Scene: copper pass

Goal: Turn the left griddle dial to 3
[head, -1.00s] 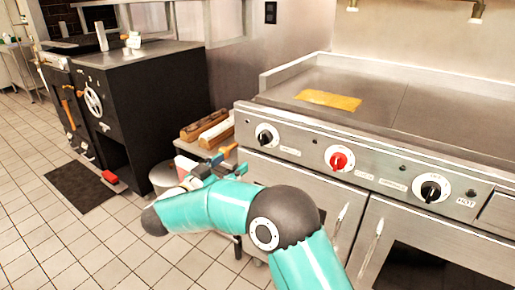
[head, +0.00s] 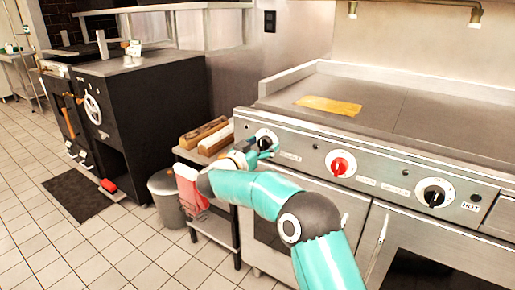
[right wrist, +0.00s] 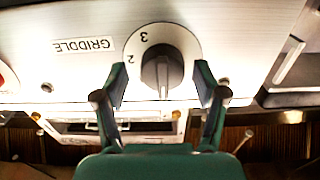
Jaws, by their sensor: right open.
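The left griddle dial (head: 265,136) is a black knob on a white round plate at the left end of the griddle's front panel. In the right wrist view the dial (right wrist: 162,66) appears upside down, with the numbers 3 and 2 readable on its plate and a pale line on the lower part of the knob. My right gripper (head: 262,150) is at the dial. In the wrist view its open fingers (right wrist: 160,82) stand on either side of the knob, with gaps showing on both sides. My left gripper is not in view.
A red dial (head: 340,164) and another black dial (head: 435,193) are farther right on the panel. A yellow slab (head: 329,105) lies on the griddle top. A low cart (head: 214,232) and a metal bin (head: 165,197) stand left of the griddle.

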